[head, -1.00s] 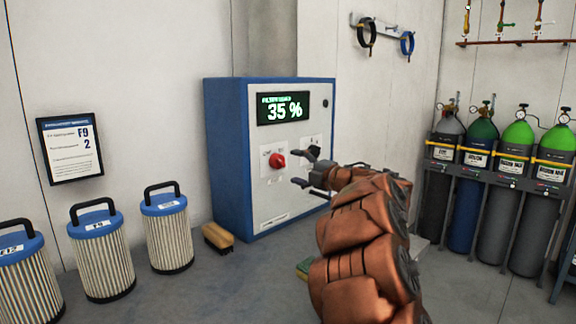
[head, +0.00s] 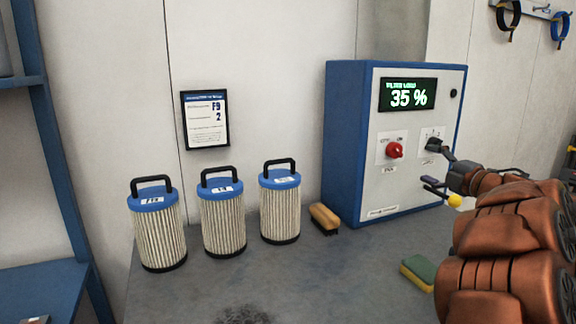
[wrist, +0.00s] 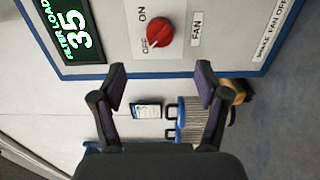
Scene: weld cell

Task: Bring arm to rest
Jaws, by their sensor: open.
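My arm (head: 505,235) reaches in from the right side in the head view. My gripper (head: 436,166) is in front of the right part of the control cabinet (head: 342,150). In the wrist view my gripper (wrist: 160,80) has its two fingers wide apart with nothing between them. The red fan knob (head: 394,150) is on the cabinet's front, left of the gripper and apart from it. The knob also shows in the wrist view (wrist: 159,33), beyond the fingertips, beside OFF and ON labels. The cabinet display (head: 407,95) reads 35 %.
Three blue-topped filters (head: 222,220) stand on the grey bench (head: 310,290) left of the cabinet. A brush (head: 324,218) lies by the cabinet. A framed notice (head: 206,119) hangs on the wall.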

